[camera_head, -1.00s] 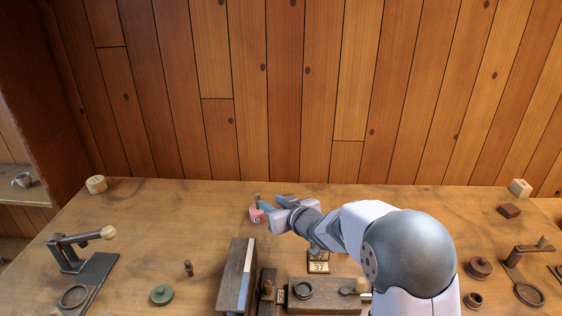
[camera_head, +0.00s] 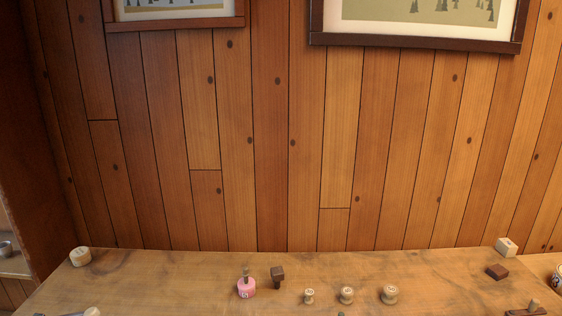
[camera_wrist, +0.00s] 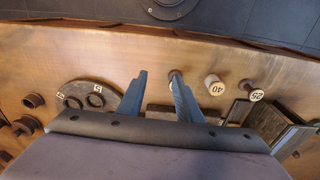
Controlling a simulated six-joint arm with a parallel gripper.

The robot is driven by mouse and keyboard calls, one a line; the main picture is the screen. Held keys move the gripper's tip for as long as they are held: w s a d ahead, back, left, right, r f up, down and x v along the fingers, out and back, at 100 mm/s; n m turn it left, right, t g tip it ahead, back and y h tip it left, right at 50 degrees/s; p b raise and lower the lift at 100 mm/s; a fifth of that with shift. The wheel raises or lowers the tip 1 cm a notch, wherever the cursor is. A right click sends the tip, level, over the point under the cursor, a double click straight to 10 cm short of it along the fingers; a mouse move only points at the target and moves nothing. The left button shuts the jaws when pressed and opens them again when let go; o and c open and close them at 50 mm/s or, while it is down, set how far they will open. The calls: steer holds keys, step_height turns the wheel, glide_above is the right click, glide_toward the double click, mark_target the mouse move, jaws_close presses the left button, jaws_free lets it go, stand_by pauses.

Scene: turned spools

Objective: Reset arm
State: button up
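My gripper (camera_wrist: 159,82) shows only in the wrist view. Its two blue fingers are apart, with nothing held between them, over the wooden table. A small brown peg-like piece (camera_wrist: 175,73) lies in line with the right fingertip; I cannot tell whether they touch. Right of it are a pale spool marked 40 (camera_wrist: 214,85) and a spool marked 25 (camera_wrist: 251,91). In the head view, a pink spool (camera_head: 246,289) stands on the table beside a dark block (camera_head: 278,272). Three pale spools (camera_head: 346,294) stand to their right. The arm is out of the head view.
In the wrist view, a round dark plate (camera_wrist: 75,88) with two rings lies left of the fingers, and a dark box-like piece (camera_wrist: 272,122) lies right. In the head view, a pale round piece (camera_head: 80,257) and blocks (camera_head: 507,247) stand at the table's back corners.

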steer(key=shift+s+a+f+g, duration=0.1)
steer(key=shift+s+f+g, duration=0.1)
steer(key=shift+s+f, duration=0.35)
steer(key=shift+s+f+g, duration=0.2)
steer(key=shift+s+f, duration=0.1)
steer(key=shift+s, duration=0.4)
